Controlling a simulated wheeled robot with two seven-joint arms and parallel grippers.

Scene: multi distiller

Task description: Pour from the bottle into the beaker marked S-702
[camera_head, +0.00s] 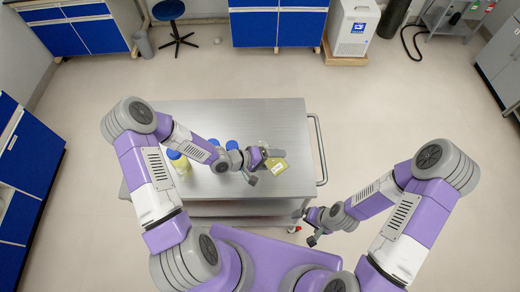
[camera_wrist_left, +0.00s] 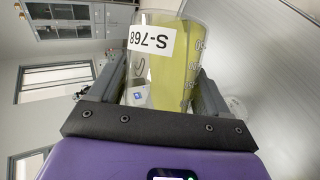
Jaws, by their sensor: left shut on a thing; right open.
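My left gripper (camera_head: 257,162) is shut on a clear beaker (camera_head: 275,166) over the right part of the table. The beaker holds yellow-green liquid and shows between the fingers in the left wrist view (camera_wrist_left: 165,60). A bottle with a blue cap and yellow contents (camera_head: 179,162) stands at the left of the table. More blue caps (camera_head: 231,145) show behind my left arm, their bodies largely hidden. My right gripper (camera_head: 312,228) is open and empty, off the table's front right corner. No S-702 label is readable.
The steel table (camera_head: 270,115) is clear at the back and has a rail handle (camera_head: 321,150) on its right. A small red and white thing (camera_head: 294,229) shows low beside my right gripper. Blue cabinets (camera_head: 277,27) stand far back; open floor surrounds the table.

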